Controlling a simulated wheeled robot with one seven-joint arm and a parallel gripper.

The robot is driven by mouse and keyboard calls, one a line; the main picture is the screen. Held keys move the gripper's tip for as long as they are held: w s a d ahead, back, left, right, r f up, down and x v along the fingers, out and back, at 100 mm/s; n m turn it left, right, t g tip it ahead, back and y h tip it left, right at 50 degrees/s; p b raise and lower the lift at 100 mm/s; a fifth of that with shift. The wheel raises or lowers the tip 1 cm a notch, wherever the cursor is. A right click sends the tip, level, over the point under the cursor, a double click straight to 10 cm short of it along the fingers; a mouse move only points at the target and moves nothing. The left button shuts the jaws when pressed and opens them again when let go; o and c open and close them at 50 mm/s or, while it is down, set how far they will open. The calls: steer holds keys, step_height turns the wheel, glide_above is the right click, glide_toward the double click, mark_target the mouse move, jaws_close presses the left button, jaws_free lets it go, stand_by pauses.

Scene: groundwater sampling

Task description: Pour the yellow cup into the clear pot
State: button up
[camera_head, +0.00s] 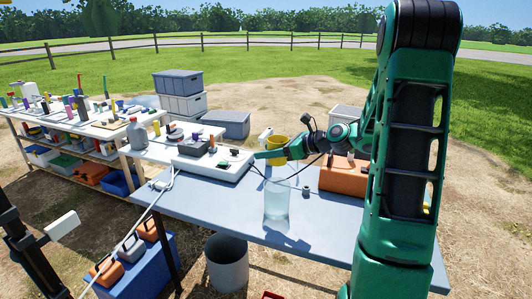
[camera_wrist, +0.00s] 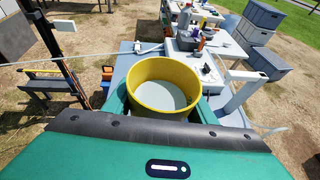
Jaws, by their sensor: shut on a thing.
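The yellow cup (camera_head: 277,143) is held in my gripper (camera_head: 268,156) above the blue-grey table. In the wrist view the cup (camera_wrist: 140,101) sits between the two green fingers, its round mouth facing the camera. A pale grey surface shows inside it; I cannot tell if that is liquid or the bottom. In the head view the cup looks about upright, partly hidden by my gripper. The clear pot (camera_head: 277,203) stands upright on the table, nearer the head camera than the cup and below it. I cannot make out the pot in the wrist view.
A white device (camera_head: 213,166) lies on the table left of my gripper. An orange case (camera_head: 338,176) is behind and right of the pot, with a small dark item (camera_head: 305,191) near it. A grey bin (camera_head: 227,262) stands on the ground in front. The table's front left is bare.

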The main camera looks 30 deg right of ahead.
steer(key=shift+f, duration=1.95)
steer(key=w+d+f, duration=0.1)
steer(key=d+f, duration=0.1)
steer(key=shift+w+d, duration=0.4)
steer(key=shift+w+d+r+n+t, duration=0.2)
steer(key=shift+r+n+t, duration=0.15)
steer(key=shift+n, duration=0.15)
steer(key=shift+w+d+r+n+h, duration=0.15)
steer(key=shift+d+r+n+h, duration=0.15)
steer(key=shift+n, duration=0.2)
